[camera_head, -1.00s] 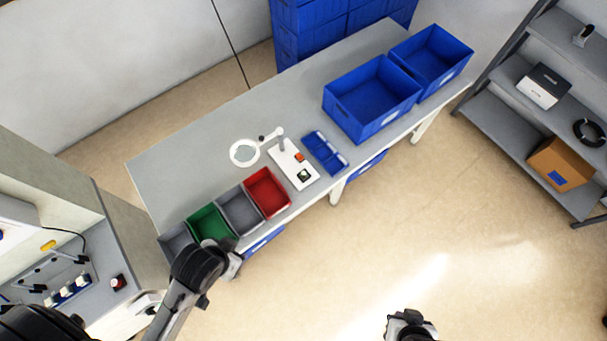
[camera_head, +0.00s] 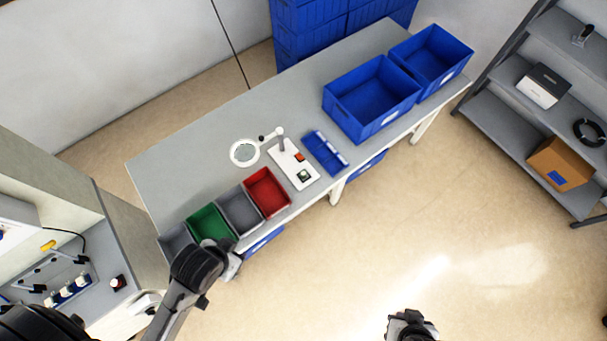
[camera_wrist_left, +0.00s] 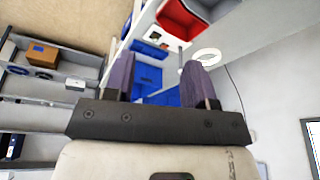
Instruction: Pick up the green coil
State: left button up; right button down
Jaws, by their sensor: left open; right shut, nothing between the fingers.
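I cannot make out a green coil in either view. A green bin (camera_head: 208,224) stands in the row at the table's near left end; its inside looks empty from here, with part of its near edge close behind my left arm. My left gripper (camera_head: 232,266) is just off the table's front edge, below the green bin in the picture. In the left wrist view its two purple fingers (camera_wrist_left: 158,72) stand apart with nothing between them. My right gripper (camera_head: 410,326) is shut and empty over the floor at the bottom of the head view.
A magnifier lamp (camera_head: 245,153), a small blue tray (camera_head: 325,153) and large blue crates (camera_head: 372,97) share the table (camera_head: 190,130). A shelf at right holds a black coil (camera_head: 589,132). Open floor lies in front.

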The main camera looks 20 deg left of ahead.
pick_arm(q)
jog(key=shift+o, duration=1.1)
